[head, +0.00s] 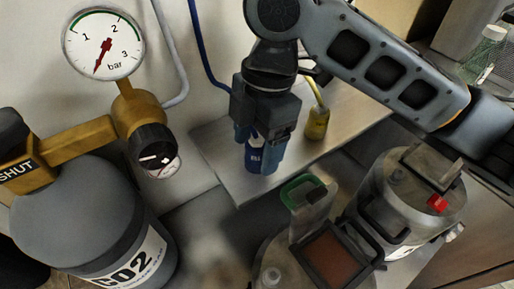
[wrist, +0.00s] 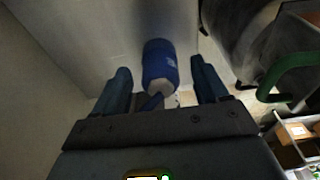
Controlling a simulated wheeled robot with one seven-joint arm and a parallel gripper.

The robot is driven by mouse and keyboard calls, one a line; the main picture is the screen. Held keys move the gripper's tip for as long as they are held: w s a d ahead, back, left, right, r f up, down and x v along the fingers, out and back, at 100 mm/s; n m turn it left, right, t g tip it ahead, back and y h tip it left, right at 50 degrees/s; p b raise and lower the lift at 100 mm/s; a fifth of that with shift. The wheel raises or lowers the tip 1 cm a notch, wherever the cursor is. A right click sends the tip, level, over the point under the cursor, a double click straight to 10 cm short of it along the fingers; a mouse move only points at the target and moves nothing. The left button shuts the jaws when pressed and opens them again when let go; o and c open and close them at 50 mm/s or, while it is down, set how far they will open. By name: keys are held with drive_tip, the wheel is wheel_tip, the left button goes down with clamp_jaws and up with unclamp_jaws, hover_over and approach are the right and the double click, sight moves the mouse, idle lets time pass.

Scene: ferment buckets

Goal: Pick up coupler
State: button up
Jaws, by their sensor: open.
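A blue coupler (head: 254,160) with small pale lettering stands on the metal shelf (head: 217,147), partly hidden by my fingers. My gripper (head: 262,150) points down over it. In the wrist view the blue coupler (wrist: 159,60) lies between the two fingers of my open gripper (wrist: 161,80), with clear gaps on both sides. Its pale end faces the palm. A second, yellow coupler (head: 317,124) stands to the right on the same shelf.
A grey CO2 cylinder (head: 80,225) with a brass regulator and a pressure gauge (head: 103,44) stands at left. Metal lidded vessels (head: 405,190) stand at lower right, near a green-rimmed opening (head: 303,190). A blue hose (head: 201,50) runs down the wall.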

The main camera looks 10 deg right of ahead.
drive_tip(key=shift+s+a+f, duration=0.1)
drive_tip(key=shift+f, duration=0.65)
drive_tip(key=shift+c, duration=0.2)
drive_tip(key=c, duration=1.2)
drive_tip(key=shift+o, duration=0.2)
drive_tip(key=shift+r, duration=0.1)
wheel_tip(320, 180, up, 4)
drive_tip(key=shift+f, duration=0.1)
drive_tip(key=s+d+r, duration=0.3)
drive_tip(key=d+r, duration=0.4)
drive_tip(key=d, duration=0.4)
